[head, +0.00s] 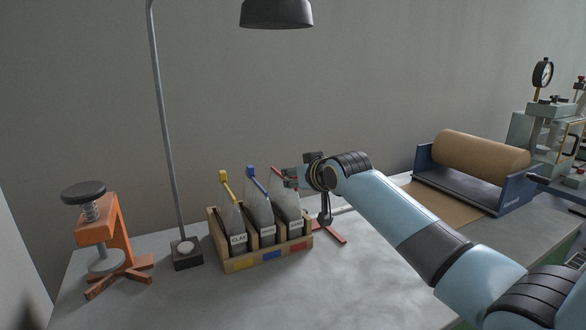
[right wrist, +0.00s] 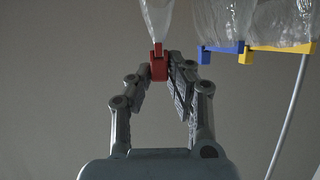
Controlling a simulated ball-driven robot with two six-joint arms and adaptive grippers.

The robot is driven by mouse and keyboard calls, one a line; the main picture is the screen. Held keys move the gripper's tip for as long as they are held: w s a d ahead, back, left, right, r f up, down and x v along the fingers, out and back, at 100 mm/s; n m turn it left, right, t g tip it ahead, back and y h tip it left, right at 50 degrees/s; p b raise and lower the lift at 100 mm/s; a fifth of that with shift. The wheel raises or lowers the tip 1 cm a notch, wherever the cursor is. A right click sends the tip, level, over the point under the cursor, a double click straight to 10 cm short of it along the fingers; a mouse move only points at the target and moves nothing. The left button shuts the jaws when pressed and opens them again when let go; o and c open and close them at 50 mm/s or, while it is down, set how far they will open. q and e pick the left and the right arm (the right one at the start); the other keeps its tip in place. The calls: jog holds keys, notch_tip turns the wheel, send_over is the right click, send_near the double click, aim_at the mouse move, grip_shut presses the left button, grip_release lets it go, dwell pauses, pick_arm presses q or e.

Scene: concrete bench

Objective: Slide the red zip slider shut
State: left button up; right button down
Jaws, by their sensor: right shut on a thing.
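My right gripper (head: 289,178) reaches in from the right to the top of the rightmost clear bag (head: 286,205). In the right wrist view its fingers (right wrist: 161,66) are shut on the red zip slider (right wrist: 158,68), which sits on the top of the bag (right wrist: 156,18). In the head view a bit of the red rail (head: 277,171) shows beside the fingers, and the slider itself is hard to make out. How far along the rail the slider sits is not clear. My left gripper is not in view.
The bags stand in a wooden crate (head: 238,265); the others have a blue slider (head: 250,171) and a yellow slider (head: 223,174). A lamp post (head: 165,110), an orange stand (head: 100,235) and a paper roll (head: 480,155) stand around. The front bench is clear.

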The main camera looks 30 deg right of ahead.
jog(key=c, duration=1.5)
grip_release()
jog(key=shift+o, duration=1.2)
jog(key=shift+s, duration=0.1)
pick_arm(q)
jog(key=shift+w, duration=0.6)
pick_arm(e)
jog(key=v, duration=1.1)
jog(key=shift+s+r, duration=0.15)
jog(key=shift+s, duration=0.2)
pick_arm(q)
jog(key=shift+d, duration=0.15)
pick_arm(e)
jog(key=shift+d, duration=0.1)
